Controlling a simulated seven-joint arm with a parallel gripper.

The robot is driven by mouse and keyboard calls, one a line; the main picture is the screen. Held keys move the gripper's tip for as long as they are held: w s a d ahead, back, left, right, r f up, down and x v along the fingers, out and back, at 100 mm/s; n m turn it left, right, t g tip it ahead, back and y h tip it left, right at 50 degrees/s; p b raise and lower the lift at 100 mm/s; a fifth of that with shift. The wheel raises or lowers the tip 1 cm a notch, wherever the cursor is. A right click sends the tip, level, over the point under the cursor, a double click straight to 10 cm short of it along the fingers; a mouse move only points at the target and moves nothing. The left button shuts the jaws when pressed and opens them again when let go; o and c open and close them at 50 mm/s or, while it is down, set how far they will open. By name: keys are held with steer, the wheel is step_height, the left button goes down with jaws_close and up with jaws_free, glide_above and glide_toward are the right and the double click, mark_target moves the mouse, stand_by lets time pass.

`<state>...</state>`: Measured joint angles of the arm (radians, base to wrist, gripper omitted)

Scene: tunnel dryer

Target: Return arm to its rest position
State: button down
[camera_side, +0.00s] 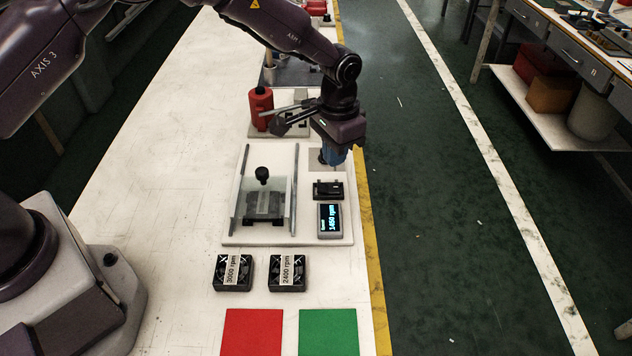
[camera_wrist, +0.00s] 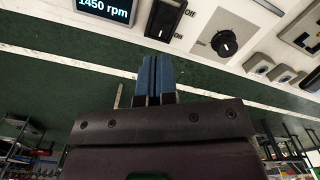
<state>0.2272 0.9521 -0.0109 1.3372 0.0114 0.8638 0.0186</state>
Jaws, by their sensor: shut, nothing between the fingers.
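My gripper (camera_side: 333,157) hangs above the right edge of the bench, over the back right of the white dryer base plate (camera_side: 270,238). Its blue fingers (camera_wrist: 156,78) are closed together with nothing between them. In the wrist view they stand apart from the black rocker switch (camera_wrist: 165,18) marked ON and OFF and the black dial knob (camera_wrist: 224,42). In the side view the switch (camera_side: 328,190) lies just in front of the gripper; the dial is mostly hidden behind the fingers. The display (camera_side: 330,221) is lit, and the wrist view reads 1450 rpm on it (camera_wrist: 105,8).
A clear-walled tunnel with a black-knobbed lid (camera_side: 263,175) stands left of the switch. Fans labelled 3000 rpm (camera_side: 232,273) and 2400 rpm (camera_side: 287,273) lie in front, before red (camera_side: 252,333) and green (camera_side: 328,333) mats. A red bottle (camera_side: 261,108) stands behind. The left bench is clear.

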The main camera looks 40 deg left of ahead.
steer(key=s, duration=0.1)
steer(key=s+a, duration=0.1)
steer(key=s, duration=0.1)
steer(key=shift+s+r+g, duration=0.1)
steer(key=shift+s+g, duration=0.15)
steer(key=shift+g, duration=0.15)
steer(key=s+a+r+n+t, duration=0.1)
steer(key=s+a+r+t, duration=0.2)
steer(key=s+r, duration=0.9)
steer(key=s+a+r+n+t, duration=0.2)
steer(key=s+a+r, duration=0.5)
steer(key=s+r, duration=0.6)
steer(key=shift+s+a+r+t, duration=0.25)
steer(key=shift+s+a+t, duration=0.1)
steer(key=shift+t, duration=0.45)
